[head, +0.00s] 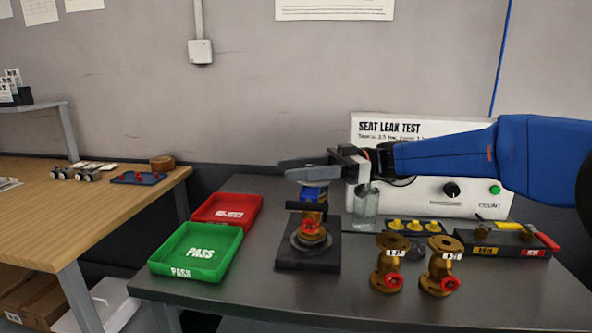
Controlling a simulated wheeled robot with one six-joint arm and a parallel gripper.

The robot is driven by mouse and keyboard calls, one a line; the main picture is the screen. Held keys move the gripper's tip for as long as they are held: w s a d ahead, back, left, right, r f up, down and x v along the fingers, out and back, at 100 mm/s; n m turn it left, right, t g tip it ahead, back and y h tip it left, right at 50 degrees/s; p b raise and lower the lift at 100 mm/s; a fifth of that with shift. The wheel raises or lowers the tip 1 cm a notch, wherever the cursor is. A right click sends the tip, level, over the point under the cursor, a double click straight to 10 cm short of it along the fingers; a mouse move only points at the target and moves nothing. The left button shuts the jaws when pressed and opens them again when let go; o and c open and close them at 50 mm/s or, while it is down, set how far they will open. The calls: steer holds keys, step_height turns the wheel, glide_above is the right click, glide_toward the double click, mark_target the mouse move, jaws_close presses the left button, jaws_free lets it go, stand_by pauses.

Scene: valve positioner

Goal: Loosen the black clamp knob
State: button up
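A brass valve (304,240) with a red handwheel stands upright in a black fixture (308,262) on the grey bench. A black clamp bar (291,206) crosses the valve's upper part, with a blue piece (313,194) above it. I cannot clearly make out a separate black clamp knob; it may be blended with the bar or hidden by my gripper. My gripper (298,169) is directly above the fixture, its grey fingers pointing left. It appears apart from the bar. The fingers overlap from this side, so their gap cannot be judged.
A green PASS tray (196,273) and red REJECT tray (226,225) lie left of the fixture. Two brass valves (387,281) (437,285) stand to its right. Behind are a glass vessel (366,209), yellow-topped parts (414,226) and the SEAT LEAK TEST panel (450,211).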

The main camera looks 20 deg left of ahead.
steer(key=shift+o, duration=0.3)
steer(key=v, duration=1.7)
steer(key=shift+w, duration=0.25)
steer(key=shift+d+f, duration=0.1)
steer(key=shift+d, duration=0.05)
